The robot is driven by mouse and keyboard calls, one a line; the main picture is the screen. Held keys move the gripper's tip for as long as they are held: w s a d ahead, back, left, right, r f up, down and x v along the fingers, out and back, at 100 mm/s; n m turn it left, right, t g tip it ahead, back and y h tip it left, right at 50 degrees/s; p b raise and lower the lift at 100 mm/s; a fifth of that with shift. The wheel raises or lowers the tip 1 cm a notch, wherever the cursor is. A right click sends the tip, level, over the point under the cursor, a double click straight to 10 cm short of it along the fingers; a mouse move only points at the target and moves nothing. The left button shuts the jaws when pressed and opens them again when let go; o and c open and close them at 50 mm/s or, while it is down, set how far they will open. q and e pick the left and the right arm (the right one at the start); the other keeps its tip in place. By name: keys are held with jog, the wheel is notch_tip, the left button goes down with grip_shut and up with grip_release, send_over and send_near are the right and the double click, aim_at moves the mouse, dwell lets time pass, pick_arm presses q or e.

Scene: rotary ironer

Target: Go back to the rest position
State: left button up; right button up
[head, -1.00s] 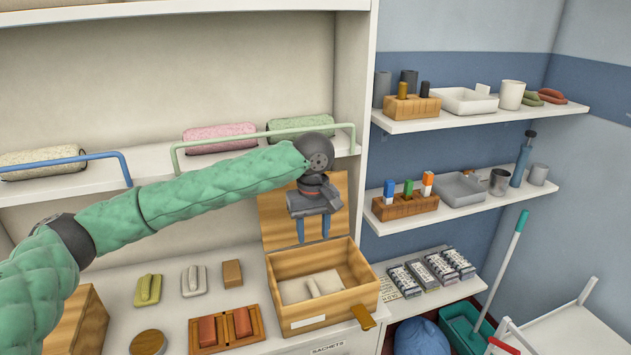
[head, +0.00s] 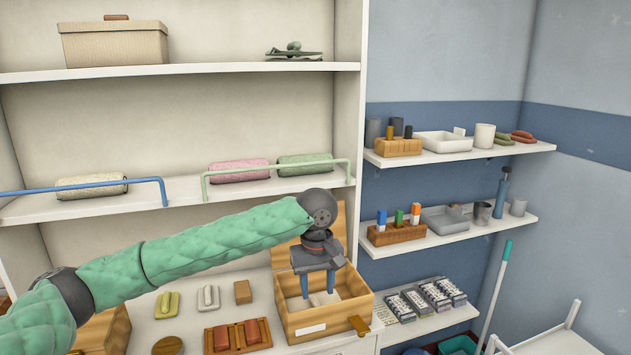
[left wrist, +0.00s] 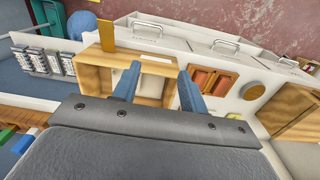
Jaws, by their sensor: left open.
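My left gripper (head: 317,284) is open, its two blue fingers pointing down over the open wooden box (head: 322,319). The fingers are apart with nothing between them. In the left wrist view the same gripper (left wrist: 157,82) stands above the box (left wrist: 108,70), which has a pale item inside, partly hidden by the fingers. The box lid is raised behind the gripper. My left arm in its green padded sleeve crosses from the left. My right gripper is in neither view.
A wooden tray with two reddish blocks (head: 236,335) lies left of the box. Two small brushes and a wooden block (head: 243,292) lie behind it. A green rail (head: 275,168) edges the shelf above the arm. Shelves with wooden holders (head: 396,234) stand at right.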

pick_arm(q)
jog(key=s+d+f+m+t+h, duration=0.1)
jog(key=s+d+f+m+h, duration=0.15)
jog(key=s+f, duration=0.5)
jog(key=s+d+f+m+t+h, duration=0.1)
jog(key=s+d+f+m+h, duration=0.3)
jog(key=f, duration=0.6)
jog(key=s+a+f+y, duration=0.2)
jog(key=s+a+f, duration=0.3)
jog(key=s+a, duration=0.35)
jog(key=s+a+f+n+t+y, duration=0.1)
jog(key=s+a+f+y, duration=0.1)
jog(key=s+a+f, duration=0.5)
jog(key=s+a+f+y, duration=0.3)
jog(key=s+a, duration=0.6)
jog(key=a, duration=0.4)
jog(key=s+d+f+g, duration=0.1)
jog(key=s+f, duration=0.1)
jog(key=f, duration=1.8)
jog(key=s+d+f, duration=0.2)
jog(key=s+f, duration=0.1)
jog(key=f, duration=1.8)
jog(key=shift+f+g+h, duration=0.2)
jog(key=shift+g+h, duration=0.2)
jog(key=shift+h, duration=0.05)
jog(key=shift+s+d, duration=0.1)
jog(key=shift+c, duration=0.2)
